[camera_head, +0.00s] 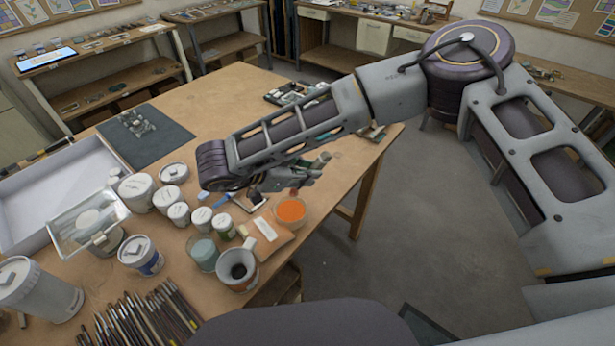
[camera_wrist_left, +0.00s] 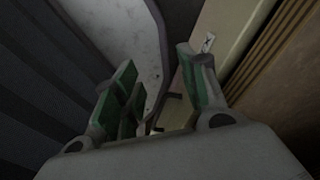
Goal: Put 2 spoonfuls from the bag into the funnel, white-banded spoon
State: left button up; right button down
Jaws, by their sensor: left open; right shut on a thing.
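A tan packet with a white label (camera_head: 266,232), which looks like the bag, lies near the table's right edge. Orange powder in a round, pale-rimmed opening or dish (camera_head: 290,211) adjoins it; I cannot tell whether they are one thing. A grey-white cup-like piece with a dark mouth (camera_head: 236,278), seemingly the funnel, stands in front. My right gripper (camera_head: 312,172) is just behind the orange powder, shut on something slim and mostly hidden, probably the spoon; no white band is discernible. My left gripper (camera_wrist_left: 158,80) is open and empty in the left wrist view, outside the head view.
White-lidded jars (camera_head: 137,192) crowd the left of the work area. A glass of bluish liquid (camera_head: 203,252) stands beside the funnel. Brushes (camera_head: 140,318) lie in front, a white tray (camera_head: 60,180) at left. The table's right edge is close to the packet.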

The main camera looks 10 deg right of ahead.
aim_at(294, 193)
jog(key=shift+w+r+n+t, duration=0.2)
jog(key=shift+w+n+t, duration=0.1)
jog(key=shift+n+t, duration=0.1)
jog(key=shift+y, duration=0.3)
jog(key=shift+n, duration=0.3)
jog(key=shift+f, duration=0.15)
jog(key=shift+f+b, duration=1.2)
jog(key=shift+f, duration=1.2)
jog(key=shift+s+a+f+b, duration=0.1)
jog(key=shift+a+f+b, duration=0.45)
jog(key=shift+f+b, duration=0.25)
jog(key=shift+s+a+f+b, duration=0.1)
jog(key=shift+a+f+b, duration=0.5)
jog(key=shift+b, duration=0.25)
jog(key=shift+d, duration=0.1)
jog(key=shift+d, duration=0.1)
jog(key=shift+w+d+r+p, duration=0.1)
jog(key=shift+d+r+p, duration=0.2)
jog(key=shift+r, duration=0.25)
jog(key=shift+w+d+r+p, duration=0.1)
jog(key=shift+d+r+p, duration=0.05)
jog(key=shift+d+r, duration=0.4)
jog(key=shift+w+d+r+p, duration=0.1)
jog(key=shift+d+r+p, duration=0.15)
jog(key=shift+r, duration=0.35)
